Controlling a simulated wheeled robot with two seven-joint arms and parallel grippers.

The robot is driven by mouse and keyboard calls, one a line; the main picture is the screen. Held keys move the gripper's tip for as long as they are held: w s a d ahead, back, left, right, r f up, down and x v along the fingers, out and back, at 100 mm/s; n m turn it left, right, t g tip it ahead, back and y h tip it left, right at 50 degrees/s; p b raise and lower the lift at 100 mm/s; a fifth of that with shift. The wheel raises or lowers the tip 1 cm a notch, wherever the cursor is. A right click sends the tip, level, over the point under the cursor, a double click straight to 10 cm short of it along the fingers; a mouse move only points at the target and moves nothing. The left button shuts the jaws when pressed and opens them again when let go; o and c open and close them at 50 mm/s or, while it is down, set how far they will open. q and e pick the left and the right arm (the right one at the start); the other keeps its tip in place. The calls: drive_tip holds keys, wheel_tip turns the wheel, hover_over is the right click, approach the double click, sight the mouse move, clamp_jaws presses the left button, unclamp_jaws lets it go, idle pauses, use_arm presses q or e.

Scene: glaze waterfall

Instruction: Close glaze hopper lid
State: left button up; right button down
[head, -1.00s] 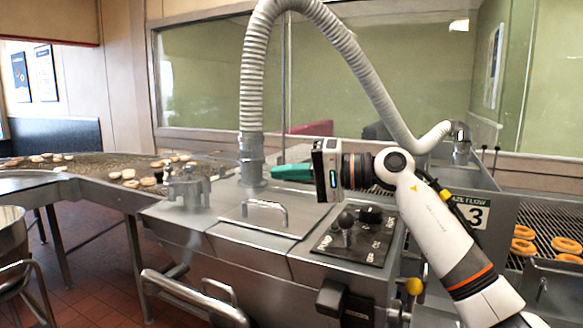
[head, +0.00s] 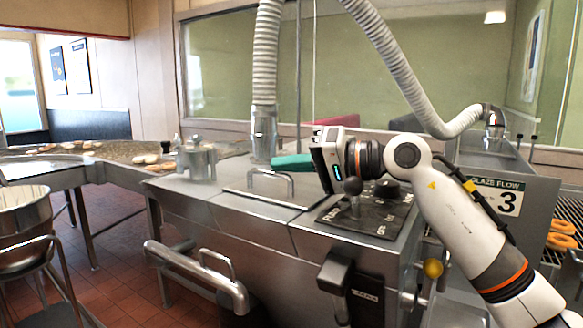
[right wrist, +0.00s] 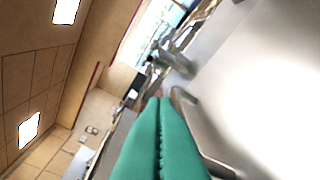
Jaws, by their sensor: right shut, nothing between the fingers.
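The hopper lid (head: 258,196) is a flat metal panel with a bar handle (head: 272,178) on top of the steel glaze machine. It lies flat, flush with the machine top. My right gripper (head: 278,162) has teal fingers pressed together with nothing between them, just behind the handle and close to the hose base. In the right wrist view, the teal fingers (right wrist: 160,135) lie side by side, with the metal handle (right wrist: 205,140) close to their right. I cannot tell whether they touch the lid. My left gripper is not in view.
A ribbed hose (head: 265,60) rises behind the lid. A control panel (head: 368,213) with knobs is at its right, and a metal pot-like fitting (head: 197,160) at its left. A front rail (head: 195,275) sticks out. A conveyor with donuts (head: 145,159) runs at the left.

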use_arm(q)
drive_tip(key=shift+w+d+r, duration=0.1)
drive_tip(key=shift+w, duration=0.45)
use_arm(e)
drive_tip(key=shift+s+f, duration=0.1)
drive_tip(key=shift+d, duration=0.1)
